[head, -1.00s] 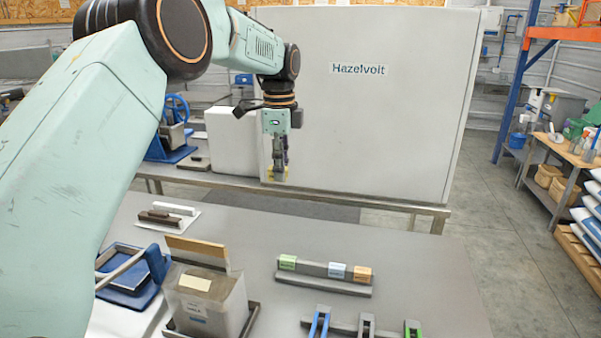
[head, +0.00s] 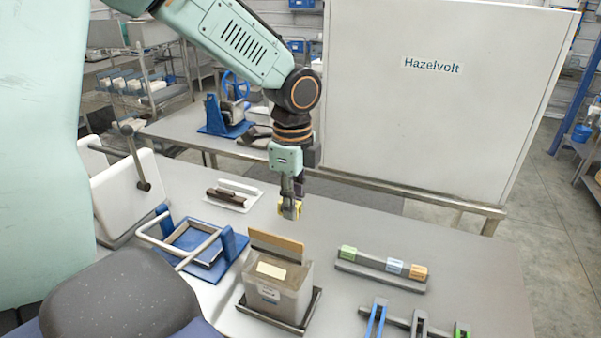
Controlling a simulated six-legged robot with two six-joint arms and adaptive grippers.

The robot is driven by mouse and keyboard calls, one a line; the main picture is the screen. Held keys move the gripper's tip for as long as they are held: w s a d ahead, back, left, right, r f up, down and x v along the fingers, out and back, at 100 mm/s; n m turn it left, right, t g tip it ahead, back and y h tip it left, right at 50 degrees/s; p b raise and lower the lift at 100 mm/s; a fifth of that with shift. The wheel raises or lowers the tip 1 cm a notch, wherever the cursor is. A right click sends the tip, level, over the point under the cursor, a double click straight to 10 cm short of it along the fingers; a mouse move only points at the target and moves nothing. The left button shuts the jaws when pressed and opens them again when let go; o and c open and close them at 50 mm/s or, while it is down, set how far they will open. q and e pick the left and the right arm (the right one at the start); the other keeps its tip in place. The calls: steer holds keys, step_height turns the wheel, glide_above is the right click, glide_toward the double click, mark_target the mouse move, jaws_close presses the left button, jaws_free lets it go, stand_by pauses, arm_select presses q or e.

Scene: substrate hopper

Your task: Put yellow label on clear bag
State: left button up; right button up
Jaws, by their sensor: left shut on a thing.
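My left gripper (head: 290,207) points down above the table, behind the clear bag in the head view. It is shut on a small yellow label (head: 288,212), partly covered by the fingers. The clear bag (head: 294,293) stands upright in a dark tray (head: 308,318), with grey content, a tan strip along its top and a pale blank patch on its upper front. A small printed mark shows lower on its front. The gripper and label are apart from the bag. My right gripper is not in view.
A grey rack (head: 380,276) to the right holds green, blue and orange labels. Blue, grey and green clips (head: 376,320) stand in front of it. A blue frame with a pale handle (head: 200,248) is left of the bag. A large white Hazelvolt cabinet (head: 430,120) stands behind.

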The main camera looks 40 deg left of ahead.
mark_target(298, 245)
arm_select(q)
steer(key=shift+w+a+f+n, duration=0.1)
steer(key=shift+f+n, duration=0.05)
steer(key=shift+n, duration=0.15)
steer(key=shift+w+d+f, duration=0.1)
steer(key=shift+d+f, duration=0.3)
steer(key=shift+f, duration=0.05)
steer(key=shift+w+d+f, duration=0.1)
steer(key=shift+d+f, duration=0.05)
steer(key=shift+f, duration=0.55)
steer(key=shift+a+f+b, duration=0.25)
steer(key=shift+f+b, duration=0.3)
steer(key=shift+f, duration=0.05)
steer(key=shift+a+f+b, duration=0.2)
steer(key=shift+f+b, duration=0.3)
steer(key=shift+f, duration=0.05)
steer(key=shift+f+b, duration=0.3)
steer(key=shift+b, duration=0.05)
steer(key=shift+d+f+b, duration=0.25)
steer(key=shift+f+b, duration=0.2)
steer(key=shift+f, duration=0.05)
steer(key=shift+d+f, duration=0.15)
steer(key=shift+f, duration=0.65)
steer(key=shift+a+f, duration=0.35)
steer(key=shift+f, duration=0.05)
steer(key=shift+d, duration=0.25)
